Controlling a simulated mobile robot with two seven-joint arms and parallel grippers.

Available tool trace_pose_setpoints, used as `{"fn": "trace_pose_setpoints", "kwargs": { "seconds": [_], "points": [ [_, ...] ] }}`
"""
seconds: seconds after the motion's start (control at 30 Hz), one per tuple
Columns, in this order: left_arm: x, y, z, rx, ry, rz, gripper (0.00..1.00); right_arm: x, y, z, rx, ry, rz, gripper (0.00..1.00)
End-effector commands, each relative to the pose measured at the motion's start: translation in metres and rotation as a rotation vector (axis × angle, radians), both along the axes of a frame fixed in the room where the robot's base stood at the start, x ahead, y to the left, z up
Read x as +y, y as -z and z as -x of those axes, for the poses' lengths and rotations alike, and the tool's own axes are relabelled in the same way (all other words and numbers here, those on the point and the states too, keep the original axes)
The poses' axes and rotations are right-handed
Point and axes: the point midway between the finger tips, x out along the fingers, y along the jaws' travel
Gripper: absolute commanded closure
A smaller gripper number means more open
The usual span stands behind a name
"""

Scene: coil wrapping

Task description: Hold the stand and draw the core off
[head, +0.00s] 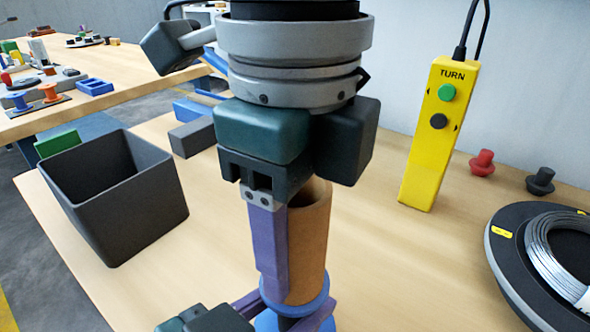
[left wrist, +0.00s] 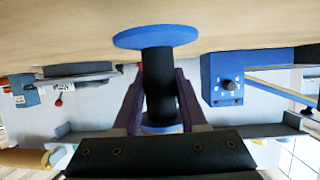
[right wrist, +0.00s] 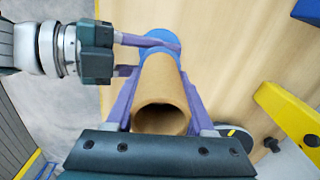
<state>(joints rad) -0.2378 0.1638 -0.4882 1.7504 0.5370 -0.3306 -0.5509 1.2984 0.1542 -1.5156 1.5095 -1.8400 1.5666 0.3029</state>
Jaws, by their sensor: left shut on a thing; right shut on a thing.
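The core is a brown cardboard tube (head: 310,240), upright in the head view, its lower end at the upper blue disc (head: 312,300) of the stand. My right gripper (head: 285,265) comes from above, shut on the core with purple fingers on either side; one finger is mostly hidden. The right wrist view looks onto the core's open end (right wrist: 161,118). My left gripper (left wrist: 158,100) is shut on the stand's black post (left wrist: 158,85), between its two blue discs, the wider base disc (left wrist: 157,37) lying on the table. In the head view the base is partly cut off.
A dark open bin (head: 125,205) stands left, with a grey block (head: 192,137) behind it. A yellow TURN pendant (head: 432,135), red (head: 482,162) and black (head: 540,180) knobs, and a turntable (head: 510,265) with a wire coil (head: 545,250) are right. Table between bin and core is clear.

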Motion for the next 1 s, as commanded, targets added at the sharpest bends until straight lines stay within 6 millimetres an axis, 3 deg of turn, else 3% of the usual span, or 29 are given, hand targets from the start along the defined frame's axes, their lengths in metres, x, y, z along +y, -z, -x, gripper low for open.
{"fn": "trace_pose_setpoints", "kwargs": {
  "seconds": [1.0],
  "points": [
    [0.0, 0.001, 0.0, 0.002, 0.0, -0.001, 1.0, 0.0, -0.043, 0.0, -0.002, 0.0, 0.0, 1.0]
  ]
}}
